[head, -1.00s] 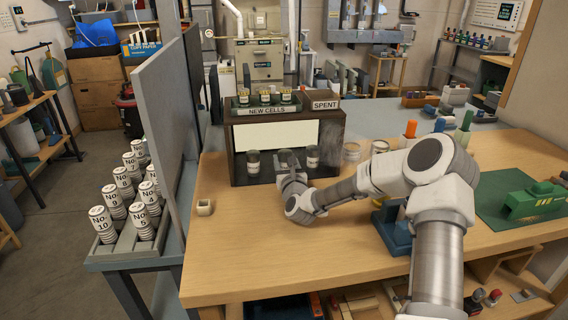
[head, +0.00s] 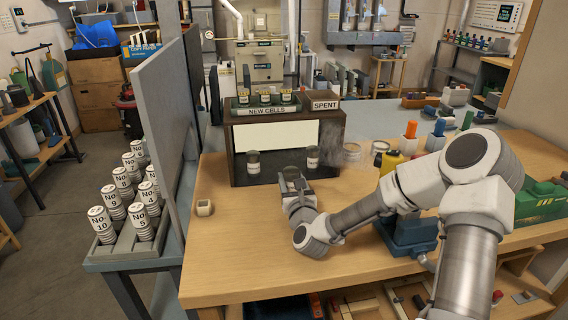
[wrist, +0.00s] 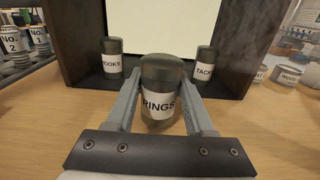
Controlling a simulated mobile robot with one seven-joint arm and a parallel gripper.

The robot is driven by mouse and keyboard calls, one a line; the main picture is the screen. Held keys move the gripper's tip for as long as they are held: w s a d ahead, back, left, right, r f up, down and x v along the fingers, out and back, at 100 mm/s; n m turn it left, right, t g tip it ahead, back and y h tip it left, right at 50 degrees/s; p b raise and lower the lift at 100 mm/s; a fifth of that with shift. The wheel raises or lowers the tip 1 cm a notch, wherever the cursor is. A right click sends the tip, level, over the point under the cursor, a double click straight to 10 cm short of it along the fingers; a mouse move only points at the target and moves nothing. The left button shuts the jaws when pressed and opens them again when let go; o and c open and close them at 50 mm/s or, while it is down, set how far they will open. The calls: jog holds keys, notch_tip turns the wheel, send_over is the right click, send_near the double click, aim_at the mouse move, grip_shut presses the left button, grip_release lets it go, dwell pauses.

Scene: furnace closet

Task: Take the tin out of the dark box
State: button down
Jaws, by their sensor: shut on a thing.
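The dark box (head: 232,162) stands on the wooden bench with its open front toward me. My gripper (wrist: 160,108) is shut on a dark-lidded tin with a white label reading RINGS (wrist: 159,104). The tin is upright between the fingers, in front of the box opening. In the head view my gripper (head: 293,180) is at the box's front edge and mostly hides the tin. Two similar tins stand inside the box: one at left, label partly hidden, reading OOKS (wrist: 112,59), and one at right reading TACK (wrist: 204,62).
A tray marked NEW CELLS (head: 266,110) and a box marked SPENT (head: 325,104) sit on top of the dark box. A small cream block (head: 204,207) lies at left. Jars (head: 380,147) stand right of the box. The bench in front is mostly clear.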

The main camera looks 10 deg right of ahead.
jog(key=shift+s, duration=4)
jog(key=s, duration=0.2)
jog(key=s+p, duration=0.1)
jog(key=s, duration=0.1)
jog(key=shift+s+r+p, duration=0.1)
jog(key=shift+r+p, duration=0.2)
jog(key=shift+r, duration=0.1)
jog(key=shift+d+p, duration=0.1)
jog(key=shift+p, duration=0.9)
jog(key=p, duration=0.3)
jog(key=shift+s, duration=0.35)
jog(key=s+p, duration=0.1)
jog(key=p, duration=0.3)
jog(key=shift+s+f, duration=0.1)
jog(key=shift+s, duration=0.15)
jog(key=shift+s+f, duration=0.35)
jog(key=shift+s, duration=1)
